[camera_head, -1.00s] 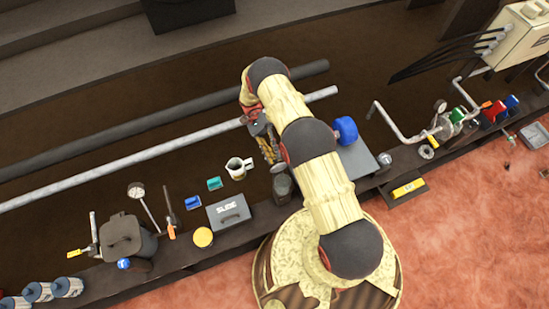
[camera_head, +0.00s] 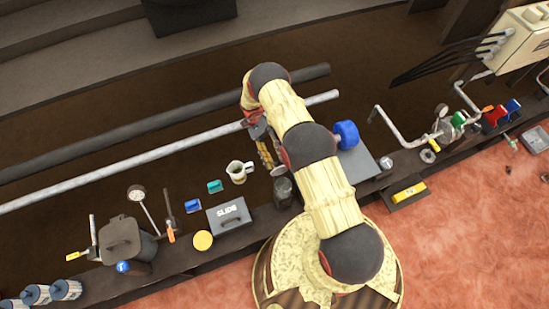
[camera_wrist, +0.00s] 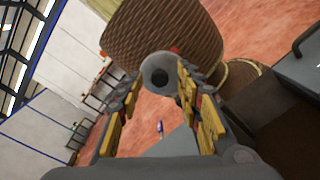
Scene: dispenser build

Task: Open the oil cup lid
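The oil cup appears to be the small dark jar (camera_head: 283,191) on the bench, just left of my arm in the head view. A grey disc, apparently its lid (camera_head: 278,170), shows at the jar's far edge. I cannot tell whether it is raised or closed. My gripper (camera_head: 267,156) is beside the disc on its far side, partly hidden by my arm. In the wrist view the yellow-padded fingers (camera_wrist: 165,118) are apart with nothing clasped between them. A grey round piece with a dark centre (camera_wrist: 158,72) lies beyond the fingertips; contact is unclear.
A cream mug (camera_head: 239,172) and a grey SLIDE box (camera_head: 229,215) stand left of the jar. A blue-knobbed part (camera_head: 346,133) and grey plate (camera_head: 358,161) are to the right. A long pipe (camera_head: 170,150) runs behind. A large brown textured shape (camera_wrist: 165,35) fills the wrist view's top.

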